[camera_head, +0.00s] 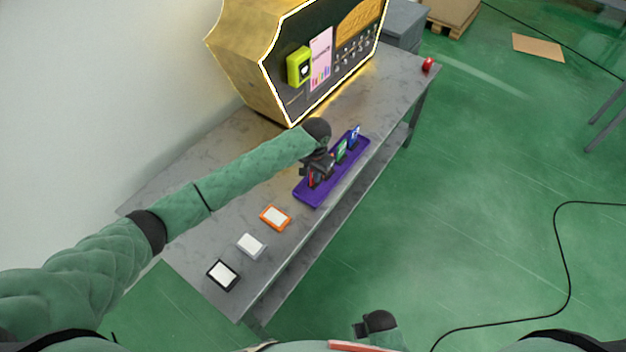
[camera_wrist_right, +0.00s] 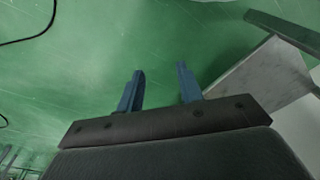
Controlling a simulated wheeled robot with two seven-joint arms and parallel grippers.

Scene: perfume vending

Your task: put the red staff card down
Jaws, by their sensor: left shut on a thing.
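My left gripper (camera_head: 318,168) is over the near end of a purple tray (camera_head: 307,199) on the grey table in the head view. It is shut on the red staff card (camera_head: 314,181), which shows only as a small red patch, mostly hidden by the gripper. A green card (camera_head: 341,150) and a blue card (camera_head: 354,136) stand upright in the tray farther along. I cannot tell if the red card touches the tray. My right gripper (camera_wrist_right: 158,88) is open and empty in the right wrist view, with its blue fingers apart over green floor.
Orange (camera_head: 275,217), grey (camera_head: 251,245) and black (camera_head: 222,275) framed white cards lie on the near table top (camera_head: 196,247). A gold vending machine (camera_head: 237,67) with a yellow-green reader (camera_head: 299,66) stands behind the tray. A red object (camera_head: 428,64) sits at the far corner.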

